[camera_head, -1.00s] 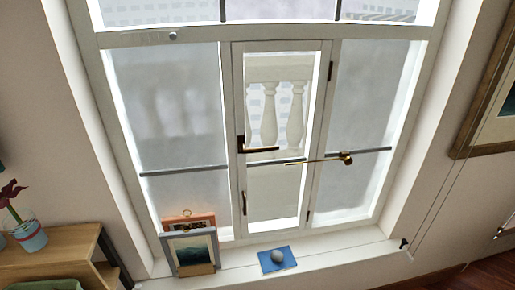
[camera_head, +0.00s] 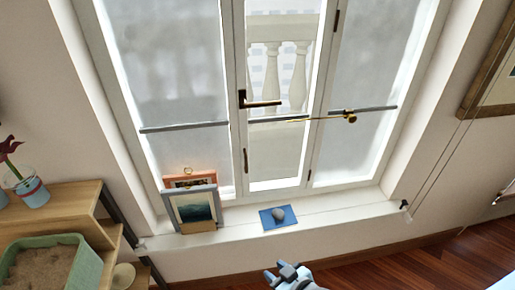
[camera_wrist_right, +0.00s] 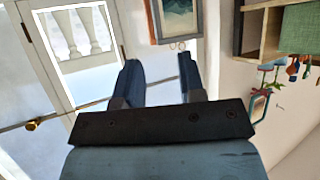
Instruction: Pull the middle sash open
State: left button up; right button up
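The middle sash (camera_head: 239,70) is a narrow white-framed pane between two frosted panes, with pale balusters showing through it. It looks flush in its frame. A dark lever handle (camera_head: 261,103) on its left stile points right, level. A small dark pull (camera_head: 246,160) sits lower on the same stile. My right gripper (camera_head: 280,270) shows at the bottom edge of the head view, well below the sash and apart from it. In the right wrist view its two fingers (camera_wrist_right: 160,80) are spread with nothing between them. My left gripper is not in view.
A thin brass rod with a knob (camera_head: 350,117) crosses the sash's right side. The sill holds two framed pictures (camera_head: 194,208) at left and a blue book (camera_head: 270,221) with a grey stone (camera_head: 278,215). A wooden shelf (camera_head: 62,200) with a green box (camera_head: 52,264) stands left.

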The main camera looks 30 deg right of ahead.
jog(key=w+d+f+t+h+b, duration=0.1)
jog(key=w+d+f+t+b, duration=0.1)
jog(key=w+b, duration=0.6)
jog(key=m+t+h+b, duration=0.3)
jog(key=m+t+b, duration=0.1)
jog(key=b, duration=0.7)
send_near(246, 170)
jog(key=s+r, duration=0.3)
jog(key=r, duration=0.1)
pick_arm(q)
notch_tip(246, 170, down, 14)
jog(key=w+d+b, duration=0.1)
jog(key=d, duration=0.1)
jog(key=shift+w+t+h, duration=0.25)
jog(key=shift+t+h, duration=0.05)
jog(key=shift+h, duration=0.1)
pick_arm(e)
jog(key=shift+w+d+r, duration=0.1)
jog(key=shift+w+d, duration=0.1)
jog(key=shift+w, duration=2.05)
jog(key=shift+w+d+f, duration=0.1)
jog(key=shift+w+d, duration=0.05)
jog(key=shift+w, duration=2.1)
jog(key=shift+w+d+r, duration=0.1)
jog(key=shift+w+d, duration=0.1)
jog(key=shift+w, duration=2.05)
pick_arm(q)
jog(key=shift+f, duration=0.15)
pick_arm(e)
jog(key=shift+c, duration=0.5)
